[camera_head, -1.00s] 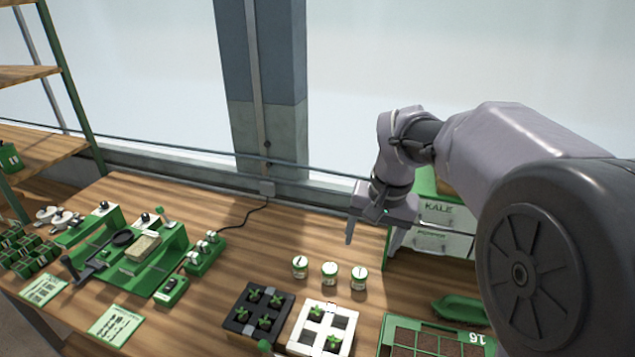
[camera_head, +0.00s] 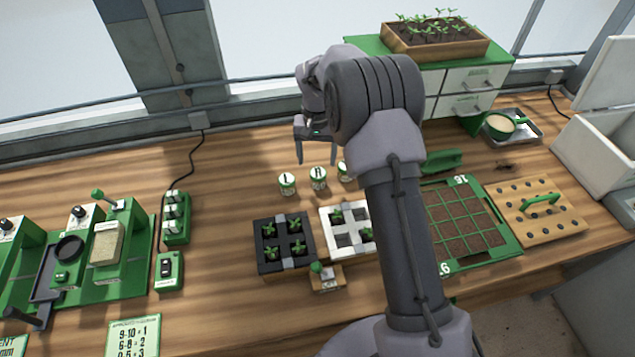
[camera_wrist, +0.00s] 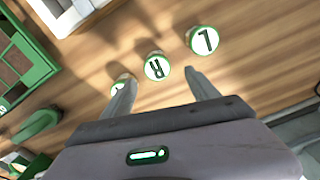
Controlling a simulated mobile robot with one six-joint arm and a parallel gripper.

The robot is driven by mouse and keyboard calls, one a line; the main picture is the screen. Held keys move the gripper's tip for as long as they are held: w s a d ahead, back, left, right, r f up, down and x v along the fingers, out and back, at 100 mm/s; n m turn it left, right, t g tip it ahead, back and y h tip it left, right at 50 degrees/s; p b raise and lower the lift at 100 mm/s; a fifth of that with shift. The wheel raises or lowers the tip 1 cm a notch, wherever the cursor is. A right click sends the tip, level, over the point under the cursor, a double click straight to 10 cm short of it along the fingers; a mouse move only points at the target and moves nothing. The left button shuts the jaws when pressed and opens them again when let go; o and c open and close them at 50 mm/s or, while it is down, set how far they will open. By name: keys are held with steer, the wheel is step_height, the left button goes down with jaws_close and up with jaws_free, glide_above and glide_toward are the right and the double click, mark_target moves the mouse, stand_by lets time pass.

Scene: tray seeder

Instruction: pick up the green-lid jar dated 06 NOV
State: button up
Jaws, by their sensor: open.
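Three small jars stand in a row on the wooden bench, with pale lid tops ringed in green. In the head view they are the left jar (camera_head: 287,183), the middle jar (camera_head: 318,178) and the right jar (camera_head: 343,171), partly hidden by my arm. In the wrist view one lid reads L (camera_wrist: 205,40), another reads R (camera_wrist: 157,67), and the third lid (camera_wrist: 117,84) is partly behind a finger. No date is legible. My gripper (camera_head: 316,161) is open and empty, above and behind the jars; its fingers also show in the wrist view (camera_wrist: 160,80).
In front of the jars are a black seedling tray (camera_head: 262,264) and a white one (camera_head: 328,222). A green gridded tray (camera_head: 508,245) and a wooden peg board (camera_head: 545,228) lie right. A drawer cabinet (camera_head: 480,78) stands behind. Bare bench lies left of the jars.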

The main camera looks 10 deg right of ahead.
mark_target(318, 173)
steer(key=f, duration=0.2)
steer(key=f+b, duration=0.1)
steer(key=f, duration=0.2)
steer(key=f+b, duration=0.1)
steer(key=f, duration=0.1)
steer(key=shift+s+d+f, duration=0.15)
steer(key=shift+s+f, duration=0.1)
steer(key=shift+s, duration=0.1)
steer(key=shift+r, duration=0.1)
steer(key=c, duration=1.5)
